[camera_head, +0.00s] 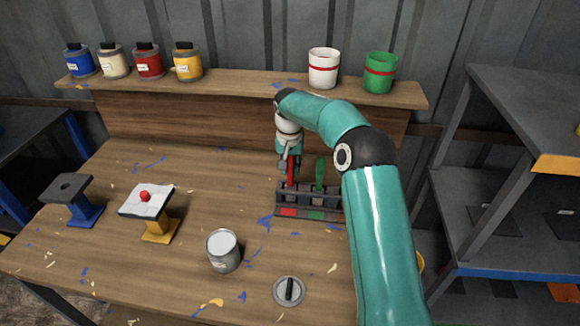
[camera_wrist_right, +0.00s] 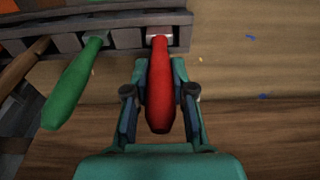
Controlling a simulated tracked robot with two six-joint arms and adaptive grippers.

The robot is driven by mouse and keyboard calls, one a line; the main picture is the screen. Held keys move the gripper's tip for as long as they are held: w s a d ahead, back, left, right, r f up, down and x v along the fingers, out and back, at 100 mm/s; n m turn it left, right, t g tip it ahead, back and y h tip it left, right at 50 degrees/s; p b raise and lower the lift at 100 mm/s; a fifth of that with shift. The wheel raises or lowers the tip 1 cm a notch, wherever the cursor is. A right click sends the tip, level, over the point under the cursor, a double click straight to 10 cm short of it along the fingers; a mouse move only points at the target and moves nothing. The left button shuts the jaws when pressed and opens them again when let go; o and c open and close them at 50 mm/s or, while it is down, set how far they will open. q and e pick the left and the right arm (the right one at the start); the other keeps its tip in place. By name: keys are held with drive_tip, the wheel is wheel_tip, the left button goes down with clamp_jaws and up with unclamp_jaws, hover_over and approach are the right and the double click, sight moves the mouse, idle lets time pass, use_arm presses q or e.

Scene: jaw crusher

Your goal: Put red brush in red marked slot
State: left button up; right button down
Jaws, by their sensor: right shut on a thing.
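The red brush (camera_head: 291,170) stands at the left end of the brush rack (camera_head: 309,203), above the red mark (camera_head: 288,212). My right gripper (camera_head: 290,163) is shut on its handle. In the right wrist view the red brush (camera_wrist_right: 160,90) lies between the two fingers of the right gripper (camera_wrist_right: 160,95), and its metal end is at the end slot of the rack (camera_wrist_right: 122,42). How deep it sits is hidden. A green brush (camera_head: 320,174) stands in the rack beside it, above a green mark (camera_head: 317,215). My left gripper is not in view.
A grey can (camera_head: 222,250) and a round lid (camera_head: 289,290) are on the workbench in front of the rack. Blue (camera_head: 73,200) and yellow (camera_head: 157,225) stands are at the left. Jars and two cups (camera_head: 323,68) line the back shelf.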

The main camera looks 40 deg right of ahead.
drive_tip(key=shift+f, duration=0.15)
drive_tip(key=c, duration=1)
unclamp_jaws()
drive_tip(key=r, duration=0.8)
drive_tip(key=s+a+r, duration=0.1)
drive_tip(key=r, duration=0.3)
drive_tip(key=shift+a+r, duration=0.1)
